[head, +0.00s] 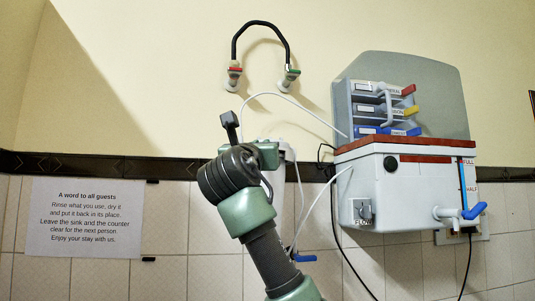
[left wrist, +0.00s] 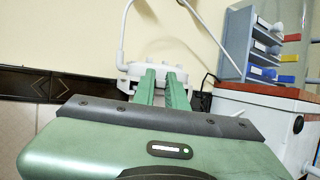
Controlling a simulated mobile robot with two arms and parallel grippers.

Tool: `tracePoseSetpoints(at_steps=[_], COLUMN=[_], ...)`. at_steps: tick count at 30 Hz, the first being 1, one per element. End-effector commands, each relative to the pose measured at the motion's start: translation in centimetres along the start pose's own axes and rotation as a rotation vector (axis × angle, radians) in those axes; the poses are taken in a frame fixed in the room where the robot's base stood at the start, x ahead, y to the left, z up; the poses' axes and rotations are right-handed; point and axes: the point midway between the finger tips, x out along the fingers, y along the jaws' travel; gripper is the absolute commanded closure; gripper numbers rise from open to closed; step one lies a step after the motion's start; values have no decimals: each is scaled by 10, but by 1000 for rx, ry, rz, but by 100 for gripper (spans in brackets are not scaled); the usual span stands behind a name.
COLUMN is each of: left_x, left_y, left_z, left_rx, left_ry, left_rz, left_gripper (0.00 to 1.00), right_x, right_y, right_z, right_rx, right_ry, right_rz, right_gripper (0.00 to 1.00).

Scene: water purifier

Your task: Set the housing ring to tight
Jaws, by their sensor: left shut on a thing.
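The white housing ring (left wrist: 150,70) shows at the fingertips in the left wrist view, with a ribbed rim. My left gripper (left wrist: 165,84) has its two green fingers close together and is shut on it. In the head view my left gripper (head: 266,153) reaches up against the white filter housing (head: 291,180), which hangs on the wall. My arm and wrist hide most of the housing there, and the ring's mark cannot be read. My right gripper is in neither view.
A white purifier box (head: 405,190) with a blue tap (head: 473,211) stands to the right, with grey shelves (head: 380,108) above it. A thin white hose (head: 290,99) arches over the housing. Two wall valves (head: 233,76) are joined by a black hose (head: 262,23). A paper notice (head: 84,218) hangs left.

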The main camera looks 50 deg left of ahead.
Motion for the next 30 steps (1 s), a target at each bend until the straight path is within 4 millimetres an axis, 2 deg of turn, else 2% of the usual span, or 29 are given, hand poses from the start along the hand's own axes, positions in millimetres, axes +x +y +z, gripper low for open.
tracePoseSetpoints(at_steps=[11,12,14,15,25,30], left_x=[0,0,0,0,-3,-27], left_y=[1,1,1,1,1,1], left_z=[0,0,1,0,0,-3], left_rx=[-5,-5,-5,-5,-4,-6], left_ry=[1,1,1,1,1,-3], left_rz=[-4,-4,-4,-4,-4,-4], left_gripper=[100,84,68,65,65,65], right_x=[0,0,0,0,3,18], right_y=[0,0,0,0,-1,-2], right_z=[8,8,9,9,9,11], right_rx=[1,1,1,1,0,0], right_ry=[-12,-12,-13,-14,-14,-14], right_rz=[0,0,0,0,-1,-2], right_gripper=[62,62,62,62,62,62])
